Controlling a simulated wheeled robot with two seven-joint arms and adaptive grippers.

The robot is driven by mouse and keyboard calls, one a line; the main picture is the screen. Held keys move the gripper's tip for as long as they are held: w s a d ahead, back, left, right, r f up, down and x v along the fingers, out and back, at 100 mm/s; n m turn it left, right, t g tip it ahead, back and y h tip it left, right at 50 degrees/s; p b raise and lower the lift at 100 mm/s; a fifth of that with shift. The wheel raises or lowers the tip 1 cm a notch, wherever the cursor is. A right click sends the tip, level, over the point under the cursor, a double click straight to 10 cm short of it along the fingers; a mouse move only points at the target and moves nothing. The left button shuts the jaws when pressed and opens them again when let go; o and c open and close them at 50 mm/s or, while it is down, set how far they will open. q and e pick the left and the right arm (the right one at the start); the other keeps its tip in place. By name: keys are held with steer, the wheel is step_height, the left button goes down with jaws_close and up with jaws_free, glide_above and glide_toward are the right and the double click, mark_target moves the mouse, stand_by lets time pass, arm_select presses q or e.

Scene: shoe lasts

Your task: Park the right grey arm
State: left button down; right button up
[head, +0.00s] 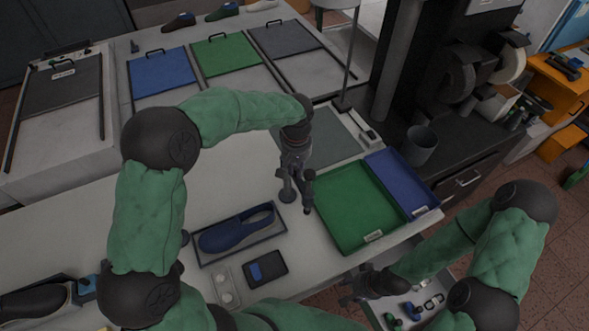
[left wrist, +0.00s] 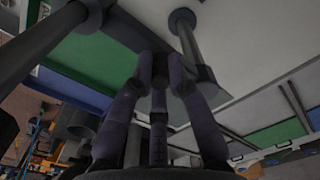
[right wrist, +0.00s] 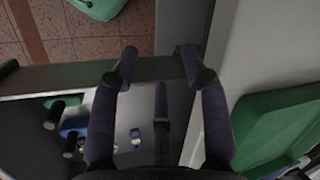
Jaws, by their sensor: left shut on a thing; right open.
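No separate grey arm that I can single out shows clearly. My right arm has a green sleeve and dark grey joints. Its gripper (head: 368,284) is open and empty at the table's front edge, over an open drawer. Its spread fingers show in the right wrist view (right wrist: 158,68). My left gripper (head: 295,188) points down over the white table, between the shoe last and the green tray. In the left wrist view its fingers (left wrist: 160,75) are closed together on a small dark thing, mostly hidden. A grey post with a round end (left wrist: 187,35) stands beside them.
A blue shoe last (head: 235,232) lies in a dark tray (head: 282,225), near a small blue-screened device (head: 265,268). The green tray (head: 350,210) and blue tray (head: 398,180) are at the right. The drawer (head: 440,280) holds several small parts. The table's middle left is clear.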

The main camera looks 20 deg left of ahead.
mark_target(296, 167)
arm_select(q)
steer(key=shift+w+a+r, duration=0.1)
steer(key=shift+w+r, duration=0.2)
steer(key=c, duration=1.3)
jaws_free()
steer(key=shift+c, duration=0.2)
steer(key=shift+o, duration=0.7)
steer(key=shift+f, duration=0.2)
steer(key=shift+s+r, duration=0.1)
step_height(296, 167, up, 12)
